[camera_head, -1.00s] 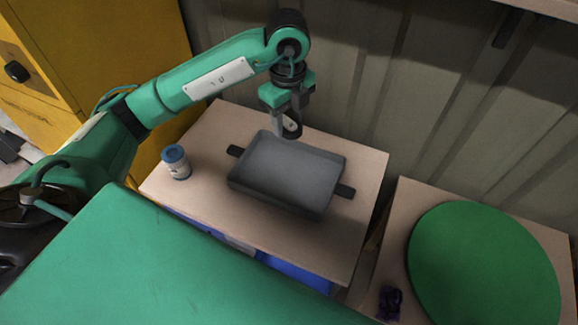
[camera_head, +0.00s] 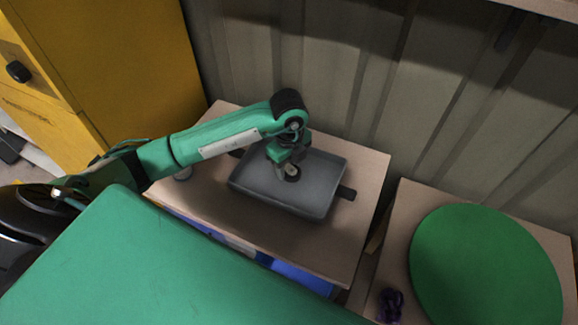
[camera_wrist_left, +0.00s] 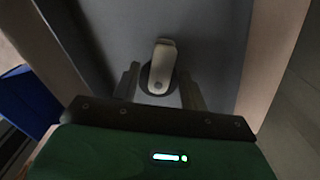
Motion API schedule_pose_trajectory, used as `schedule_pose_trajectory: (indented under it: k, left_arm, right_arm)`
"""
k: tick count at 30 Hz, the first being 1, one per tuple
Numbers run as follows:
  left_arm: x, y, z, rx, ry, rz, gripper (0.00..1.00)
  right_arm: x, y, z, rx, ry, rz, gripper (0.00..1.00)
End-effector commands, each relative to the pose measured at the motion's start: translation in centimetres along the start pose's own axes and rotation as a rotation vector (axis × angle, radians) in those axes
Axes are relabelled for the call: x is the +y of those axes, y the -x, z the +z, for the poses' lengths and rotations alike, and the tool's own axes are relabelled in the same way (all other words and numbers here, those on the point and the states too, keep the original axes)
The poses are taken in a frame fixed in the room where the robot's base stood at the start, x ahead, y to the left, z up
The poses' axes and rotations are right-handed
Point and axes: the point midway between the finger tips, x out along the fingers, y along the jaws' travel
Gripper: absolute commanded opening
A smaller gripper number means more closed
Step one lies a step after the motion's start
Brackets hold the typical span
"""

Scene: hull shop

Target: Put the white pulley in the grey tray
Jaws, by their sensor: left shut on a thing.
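The grey tray (camera_head: 318,197) sits on a light wooden table, with a dark handle at each end. My left gripper (camera_head: 291,174) is low over the inside of the tray, its fingers pointing down. It is shut on the white pulley (camera_head: 292,170), which shows as a small pale piece between the fingers. In the left wrist view the pulley (camera_wrist_left: 162,66) is a pale, rounded, upright piece between the two fingers (camera_wrist_left: 161,88), with the grey tray floor (camera_wrist_left: 213,45) behind it. I cannot tell whether the pulley touches the tray floor. My right gripper is not in view.
A lower table at right holds a green disc (camera_head: 486,265) and a small purple thing (camera_head: 390,305). A ribbed wall (camera_head: 330,60) stands behind, a yellow cabinet (camera_head: 110,60) at left.

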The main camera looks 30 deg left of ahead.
Motion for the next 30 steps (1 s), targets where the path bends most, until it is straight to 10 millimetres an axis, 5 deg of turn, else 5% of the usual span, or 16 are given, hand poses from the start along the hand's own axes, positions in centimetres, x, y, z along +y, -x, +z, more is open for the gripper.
schedule_pose_trajectory:
  k: [14,15,17,30]
  left_arm:
    - [0.0,-1.7,0.0,0.0,-0.001,0.0,0.21]
    - [0.0,-1.6,0.0,0.0,-0.001,0.0,0.52]
    - [0.0,-1.6,0.0,0.0,-0.001,0.0,0.64]
    - [-0.1,-0.5,0.0,0.001,-0.001,-0.002,0.66]
  right_arm:
    - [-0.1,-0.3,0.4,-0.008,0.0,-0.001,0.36]
    - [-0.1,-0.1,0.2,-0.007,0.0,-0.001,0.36]
    - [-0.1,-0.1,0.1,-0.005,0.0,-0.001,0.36]
    - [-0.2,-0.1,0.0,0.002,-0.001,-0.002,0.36]
